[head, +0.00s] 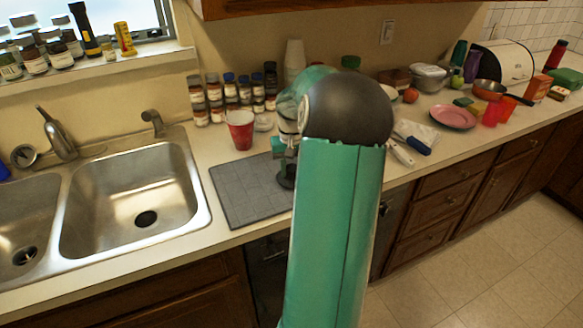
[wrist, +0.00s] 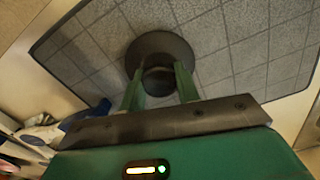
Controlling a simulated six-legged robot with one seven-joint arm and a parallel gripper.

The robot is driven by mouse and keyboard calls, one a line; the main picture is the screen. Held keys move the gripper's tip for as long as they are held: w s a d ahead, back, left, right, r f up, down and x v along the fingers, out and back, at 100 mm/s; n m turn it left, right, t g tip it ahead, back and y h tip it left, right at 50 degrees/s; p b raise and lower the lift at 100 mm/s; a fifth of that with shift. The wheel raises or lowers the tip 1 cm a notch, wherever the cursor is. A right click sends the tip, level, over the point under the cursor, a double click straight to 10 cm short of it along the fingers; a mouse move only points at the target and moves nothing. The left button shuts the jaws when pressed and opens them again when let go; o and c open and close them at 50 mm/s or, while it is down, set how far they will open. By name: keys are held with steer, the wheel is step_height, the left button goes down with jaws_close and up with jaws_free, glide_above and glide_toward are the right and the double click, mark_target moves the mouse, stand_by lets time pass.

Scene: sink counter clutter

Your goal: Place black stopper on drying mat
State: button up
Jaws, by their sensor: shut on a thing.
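The black stopper (wrist: 160,50) is a round dark disc with a knob, seen in the wrist view between the green fingers of my gripper (wrist: 160,88). My gripper is shut on its knob. In the head view the stopper (head: 286,181) shows as a dark shape at the right part of the grey drying mat (head: 240,190), partly hidden by my arm. The mat has a tile-like pattern and also fills much of the wrist view (wrist: 245,50). The stopper is over the mat; I cannot tell whether it touches it.
A double steel sink (head: 135,195) lies left of the mat. A red cup (head: 240,130) stands behind the mat, with several spice jars (head: 230,90) behind it. A blue-handled item (head: 417,146) and a pink plate (head: 453,117) lie to the right.

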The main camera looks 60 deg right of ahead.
mark_target(291, 167)
steer(key=shift+f, duration=0.1)
steer(key=o, duration=1.1)
steer(key=shift+o, duration=0.2)
step_height(291, 167, up, 12)
steer(key=shift+r, duration=0.2)
